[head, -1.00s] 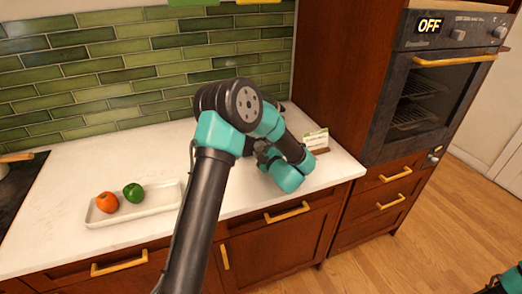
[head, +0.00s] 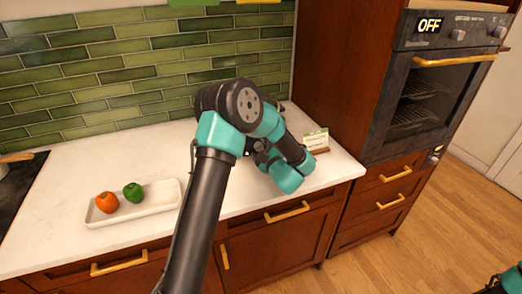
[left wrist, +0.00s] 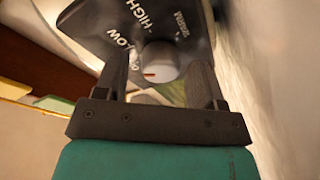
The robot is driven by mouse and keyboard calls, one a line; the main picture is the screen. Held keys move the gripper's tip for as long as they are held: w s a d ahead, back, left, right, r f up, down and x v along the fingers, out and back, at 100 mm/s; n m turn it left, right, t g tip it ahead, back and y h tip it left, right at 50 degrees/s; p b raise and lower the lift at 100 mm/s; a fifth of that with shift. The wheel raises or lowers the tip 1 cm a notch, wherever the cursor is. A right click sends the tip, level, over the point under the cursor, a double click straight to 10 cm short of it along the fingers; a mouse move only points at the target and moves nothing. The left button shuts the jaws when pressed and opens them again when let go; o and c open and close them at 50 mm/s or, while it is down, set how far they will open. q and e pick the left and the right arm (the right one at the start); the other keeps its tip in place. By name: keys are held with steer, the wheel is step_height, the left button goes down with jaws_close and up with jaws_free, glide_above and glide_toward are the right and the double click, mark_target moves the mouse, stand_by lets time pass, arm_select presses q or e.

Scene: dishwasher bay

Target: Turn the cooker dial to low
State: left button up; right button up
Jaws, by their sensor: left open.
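In the left wrist view a grey round dial (left wrist: 160,62) sits on the dark cooker panel (left wrist: 95,28). The panel reads HIGH, LOW and WARM, with another label partly hidden beside the dial. A small red and white mark on the dial points left, toward that hidden label. My left gripper (left wrist: 161,76) is open, with one finger on each side of the dial. I cannot tell whether the fingers touch it. In the head view my left gripper (head: 258,150) is small and partly behind my arm, which hides most of the cooker.
A white tray (head: 150,211) with a red-orange vegetable (head: 107,202) and a green one (head: 133,192) stands on the left counter. A wall oven (head: 425,90) showing OFF is at right. A bit of my right arm shows at lower right.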

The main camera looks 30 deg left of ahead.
arm_select(q)
steer(key=shift+d, duration=0.1)
steer(key=v, duration=1.7)
steer(key=shift+s+f, duration=0.1)
steer(key=n, duration=0.4)
steer(key=shift+s, duration=0.1)
steer(key=n, duration=0.3)
steer(key=shift+t, duration=0.3)
steer(key=n, duration=0.7)
steer(key=shift+s+r+h, duration=0.15)
steer(key=shift+r+h, duration=0.1)
steer(key=shift+h, duration=0.15)
steer(key=shift+a, duration=0.2)
